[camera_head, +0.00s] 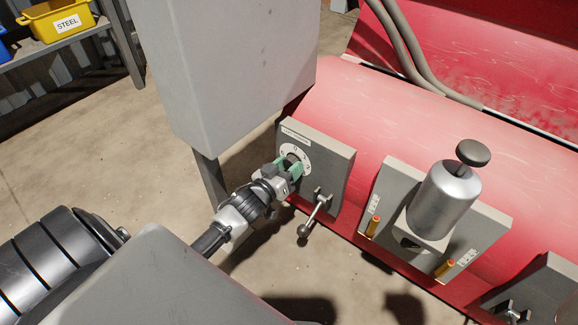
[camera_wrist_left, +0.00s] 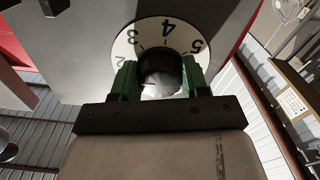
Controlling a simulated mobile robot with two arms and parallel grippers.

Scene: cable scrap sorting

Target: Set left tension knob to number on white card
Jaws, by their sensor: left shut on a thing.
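The left tension knob (camera_wrist_left: 160,66) is a dark round knob on a white dial (camera_wrist_left: 183,32) with black numbers. In the left wrist view the numbers 2, 3, 4 and 5 show, upside down, around the knob. In the head view the dial (camera_head: 303,154) sits on a grey panel (camera_head: 330,165) on the red machine. My left gripper (camera_head: 289,168) has green fingertips and is shut on the knob, one finger on each side. The knob's pointer is not readable. I cannot make out a white card with a number. My right gripper is not in view.
A large grey box (camera_head: 240,70) stands close behind my left gripper. A lever with a ball end (camera_head: 304,230) sticks out below the dial. A silver cylinder (camera_head: 444,200) stands to the right. A yellow STEEL bin (camera_head: 57,20) sits on a shelf at upper left.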

